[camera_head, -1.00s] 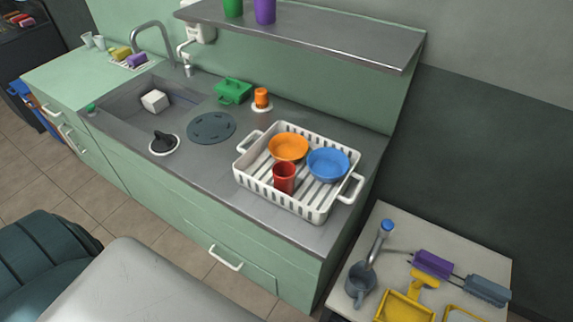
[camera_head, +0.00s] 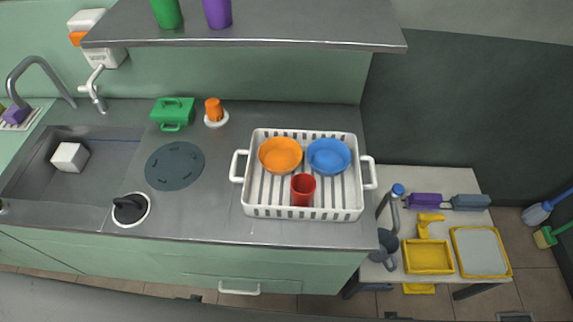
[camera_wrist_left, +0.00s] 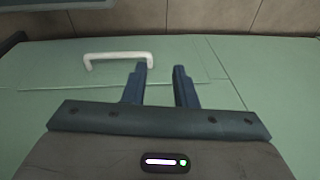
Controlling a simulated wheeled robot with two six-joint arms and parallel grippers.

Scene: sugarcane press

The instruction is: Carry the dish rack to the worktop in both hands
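The white dish rack (camera_head: 254,212) stands on the grey worktop (camera_head: 225,190) in the head view, with a handle at its left end and one at its right end. It holds an orange bowl (camera_head: 281,154), a blue bowl (camera_head: 329,155) and a red cup (camera_head: 303,189). My left gripper (camera_wrist_left: 160,72) shows in the left wrist view with its two dark fingers apart and nothing between them. It faces a green cabinet front with a white handle (camera_wrist_left: 118,55). Neither gripper shows in the head view, and my right gripper is not seen.
A sink (camera_head: 85,180) with a white block (camera_head: 70,156) lies left. A green box (camera_head: 173,112), an orange item (camera_head: 213,110) and a round dark plate (camera_head: 175,166) are left of the rack. A shelf (camera_head: 270,32) overhangs behind. A low side table (camera_head: 440,182) with cleaning tools stands right.

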